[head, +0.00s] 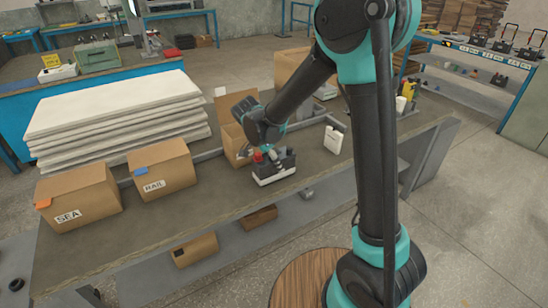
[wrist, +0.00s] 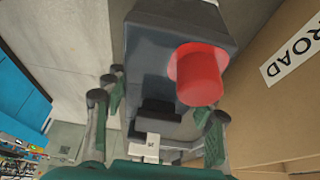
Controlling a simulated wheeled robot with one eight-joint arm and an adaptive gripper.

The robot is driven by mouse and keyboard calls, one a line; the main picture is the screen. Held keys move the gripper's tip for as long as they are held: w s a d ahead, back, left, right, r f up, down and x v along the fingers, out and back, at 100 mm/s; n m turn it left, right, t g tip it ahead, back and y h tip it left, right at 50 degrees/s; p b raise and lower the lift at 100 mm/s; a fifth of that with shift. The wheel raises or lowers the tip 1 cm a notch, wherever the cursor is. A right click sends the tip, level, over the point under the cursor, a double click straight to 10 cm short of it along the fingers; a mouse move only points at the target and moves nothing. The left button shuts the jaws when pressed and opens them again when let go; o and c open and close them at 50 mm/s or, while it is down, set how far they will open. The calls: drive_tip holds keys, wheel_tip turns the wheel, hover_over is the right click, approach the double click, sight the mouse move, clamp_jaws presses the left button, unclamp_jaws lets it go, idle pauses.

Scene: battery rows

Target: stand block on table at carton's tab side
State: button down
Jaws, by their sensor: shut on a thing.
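The block (head: 275,172) is dark grey with a pale lower band and a red cap. A carton marked ROAD (wrist: 285,85) stands close on the right in the wrist view. A brown carton (head: 232,138) is partly hidden behind my gripper in the head view; its tab is unclear.
The SEA carton (head: 78,197) has an orange tab, and the RAIL carton (head: 161,167) a blue one; both stand to the left. A white container (head: 333,140) stands right of the block. Stacked white boards (head: 115,118) lie behind. Table is bare between RAIL and the block.

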drive_tip(key=shift+f, duration=0.1)
drive_tip(key=c, duration=0.6)
unclamp_jaws()
drive_tip(key=shift+o, duration=0.2)
drive_tip(key=v, duration=1.2)
drive_tip(key=s+d+f+n+y, duration=0.1)
drive_tip(key=s+d+f+n, duration=0.2)
drive_tip(key=d, duration=0.6)
drive_tip(key=s+d+f+n+t+y, duration=0.1)
drive_tip(key=s+d+f+n, duration=0.3)
drive_tip(key=s+d, duration=0.3)
drive_tip(key=s+d+f+n+y, duration=0.1)
drive_tip(key=s+d+f+n, duration=0.3)
drive_tip(key=d, duration=0.6)
drive_tip(key=shift+s+d+t+y, duration=0.3)
drive_tip(key=shift+s+d+t, duration=0.1)
drive_tip(key=shift+s, duration=0.55)
drive_tip(key=shift+f, duration=0.1)
